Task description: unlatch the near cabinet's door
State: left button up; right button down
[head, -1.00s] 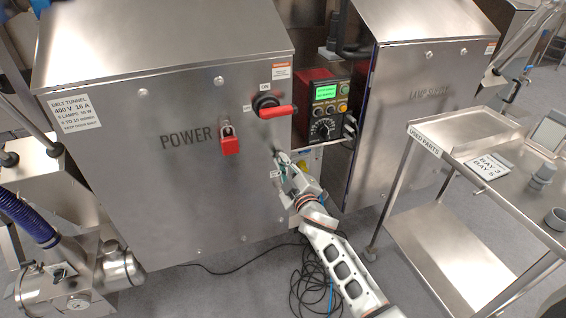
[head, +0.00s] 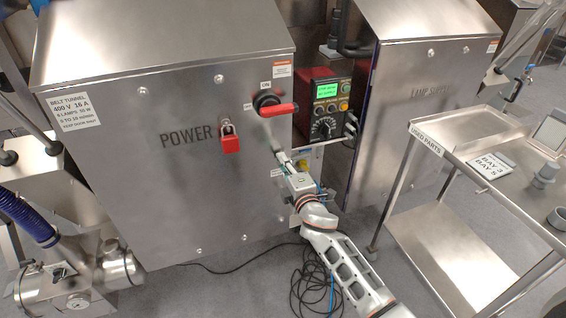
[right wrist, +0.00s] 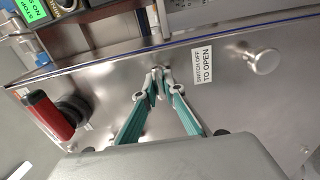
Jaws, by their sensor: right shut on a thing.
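The near cabinet (head: 120,205) has a steel front marked POWER, and its door looks shut. A black rotary switch with a red handle (head: 280,109) sits near its upper right corner; the handle points right. A red padlock (head: 230,144) hangs left of the switch. My right gripper (head: 272,140) is at the front's right edge, below the switch. In the right wrist view, its green fingers (right wrist: 158,88) come together on a small metal door latch (right wrist: 157,71), mostly hidden by the fingertips. The red handle (right wrist: 48,115) is left of them there. My left gripper is out of view.
A control box with a green screen (head: 327,92) stands in the gap beside the second cabinet (head: 425,120). A steel cart (head: 470,120) stands at the right. A black cable (head: 310,280) lies coiled on the floor under my right arm.

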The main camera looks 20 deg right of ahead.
dwell(0.5)
jog(key=c, duration=2.1)
grip_release()
jog(key=shift+c, duration=0.2)
jog(key=shift+s, duration=0.1)
jog(key=s, duration=1.1)
jog(key=shift+s+d, duration=0.2)
jog(key=shift+s, duration=0.2)
